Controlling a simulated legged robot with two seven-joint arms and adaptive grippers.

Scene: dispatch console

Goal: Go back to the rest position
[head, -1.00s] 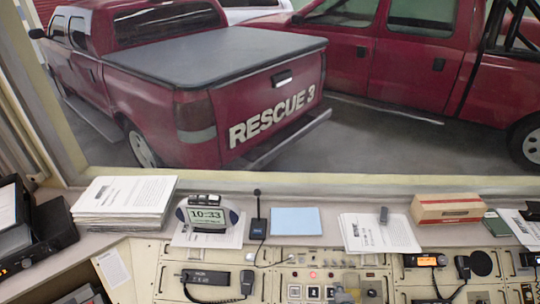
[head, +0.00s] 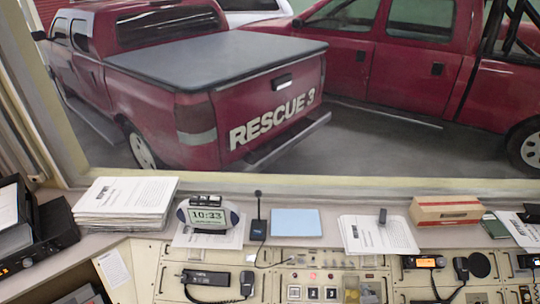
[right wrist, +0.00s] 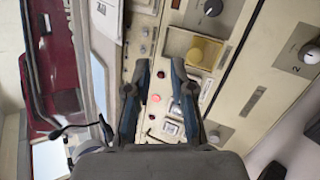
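My right gripper (right wrist: 160,70) shows in the right wrist view, pointing over the console panel (right wrist: 142,22). Its two dark blue fingers are apart with nothing between them. Beyond and between the fingers lie a lit red button (right wrist: 157,97) and small white square buttons (right wrist: 171,128). In the head view I cannot clearly make out the right gripper. My left gripper is not in view.
The console (head: 270,280) carries buttons and handsets along the bottom. On the ledge are a paper stack (head: 125,205), a clock (head: 208,217), a small microphone (head: 258,225), a blue pad (head: 296,222) and a box (head: 446,209). A window frame stands behind.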

